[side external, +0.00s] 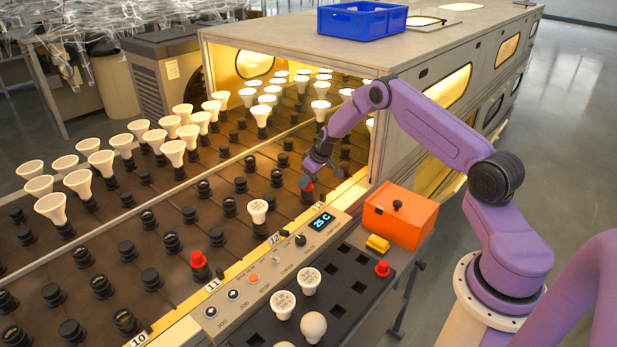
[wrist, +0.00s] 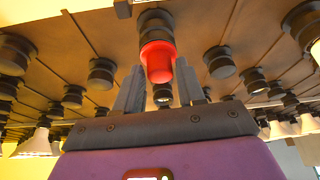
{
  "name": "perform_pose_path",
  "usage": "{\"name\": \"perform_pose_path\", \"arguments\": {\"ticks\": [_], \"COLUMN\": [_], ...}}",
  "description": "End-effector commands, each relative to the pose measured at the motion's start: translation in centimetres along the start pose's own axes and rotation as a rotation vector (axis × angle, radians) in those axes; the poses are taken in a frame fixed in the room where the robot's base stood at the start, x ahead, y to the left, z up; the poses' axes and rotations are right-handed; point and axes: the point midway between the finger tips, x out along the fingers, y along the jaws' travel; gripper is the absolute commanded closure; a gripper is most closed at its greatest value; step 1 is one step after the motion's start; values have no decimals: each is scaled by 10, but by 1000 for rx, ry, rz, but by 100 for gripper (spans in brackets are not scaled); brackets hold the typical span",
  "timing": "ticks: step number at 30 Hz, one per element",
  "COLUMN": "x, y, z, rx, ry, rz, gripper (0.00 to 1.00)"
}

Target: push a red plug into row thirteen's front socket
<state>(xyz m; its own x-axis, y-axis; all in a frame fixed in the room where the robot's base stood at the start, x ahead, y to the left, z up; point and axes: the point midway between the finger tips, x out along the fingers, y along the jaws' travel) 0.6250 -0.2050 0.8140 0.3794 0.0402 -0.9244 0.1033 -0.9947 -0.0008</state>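A red plug (side external: 308,187) is at the front socket by the 13 label, under my gripper (side external: 308,178). In the wrist view the red plug (wrist: 158,62) lies between the two fingers of my gripper (wrist: 159,72), which appear closed on its sides. Its far end meets the black socket (wrist: 154,20). How deep it sits is not clear. Another red plug (side external: 199,261) stands in the front socket by the 11 label. A third red plug (side external: 382,267) stands in the black tray.
A white bulb (side external: 258,210) stands in row twelve's front socket. The control panel (side external: 265,270) and black tray (side external: 350,285) line the front edge, with an orange box (side external: 400,218) at right. The oven wall (side external: 385,135) stands close to my arm. Several lit bulbs stand behind.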

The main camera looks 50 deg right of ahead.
Motion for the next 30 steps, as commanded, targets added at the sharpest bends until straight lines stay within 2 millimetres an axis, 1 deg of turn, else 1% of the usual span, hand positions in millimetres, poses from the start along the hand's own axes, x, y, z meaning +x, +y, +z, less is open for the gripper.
{"name": "perform_pose_path", "arguments": {"ticks": [10, 14, 17, 20, 30], "x": [-1, -7, -18, -33, -90], "y": [0, 0, 1, 1, 1], "z": [-1, -1, -2, -1, -1], "rx": [0, 0, 0, 1, 0], "ry": [1, 2, 3, 3, 3], "rz": [0, 1, 1, 1, 1], "gripper": [42, 42, 42, 42, 42]}}
